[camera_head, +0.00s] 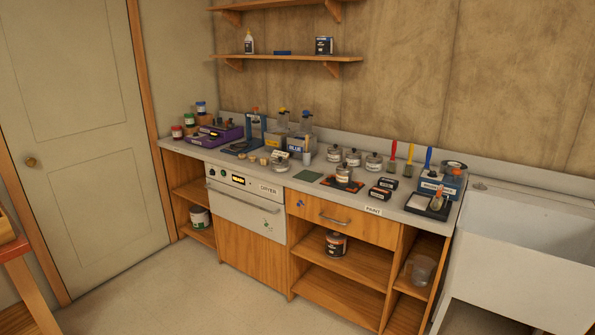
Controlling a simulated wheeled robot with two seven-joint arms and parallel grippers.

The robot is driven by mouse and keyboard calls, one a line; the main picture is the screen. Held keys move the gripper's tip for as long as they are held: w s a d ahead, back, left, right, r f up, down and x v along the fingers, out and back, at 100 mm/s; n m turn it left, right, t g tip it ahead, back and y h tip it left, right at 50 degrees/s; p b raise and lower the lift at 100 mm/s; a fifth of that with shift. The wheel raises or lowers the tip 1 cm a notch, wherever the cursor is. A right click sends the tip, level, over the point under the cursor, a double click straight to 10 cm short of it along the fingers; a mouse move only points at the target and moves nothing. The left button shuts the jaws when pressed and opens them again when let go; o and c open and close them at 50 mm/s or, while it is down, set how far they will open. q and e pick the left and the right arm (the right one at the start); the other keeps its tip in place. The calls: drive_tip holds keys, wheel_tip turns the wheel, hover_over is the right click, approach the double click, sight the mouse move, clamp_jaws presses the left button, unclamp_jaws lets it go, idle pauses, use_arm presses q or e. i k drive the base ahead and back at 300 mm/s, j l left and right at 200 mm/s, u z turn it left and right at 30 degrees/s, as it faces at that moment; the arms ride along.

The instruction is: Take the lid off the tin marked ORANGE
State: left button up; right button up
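Several small lidded tins stand on the counter: one at the back left (334,154), one in the middle (353,157) and one to the right (374,162). Another tin (344,175) stands in front of them on a dark and orange mat (329,180). Their labels are too small to read, so I cannot tell which is marked ORANGE. A larger tin (336,244) with an orange-red band stands on the open shelf below, its label also unreadable. Neither of my grippers is in view.
A white sink (520,250) is at right, a DRYER (245,205) below. The floor (200,295) in front is clear.

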sight(344, 169)
drive_tip(key=i+z, duration=0.15)
drive_tip(key=i, duration=0.3)
drive_tip(key=i+j+z, duration=0.1)
drive_tip(key=i, duration=0.35)
drive_tip(key=i+j+z, duration=0.15)
drive_tip(key=i, duration=0.35)
drive_tip(key=i+j+z, duration=0.2)
drive_tip(key=i+z, duration=0.2)
drive_tip(key=i+j+z, duration=0.9)
drive_tip(key=j, duration=0.35)
drive_tip(key=i+z, duration=0.05)
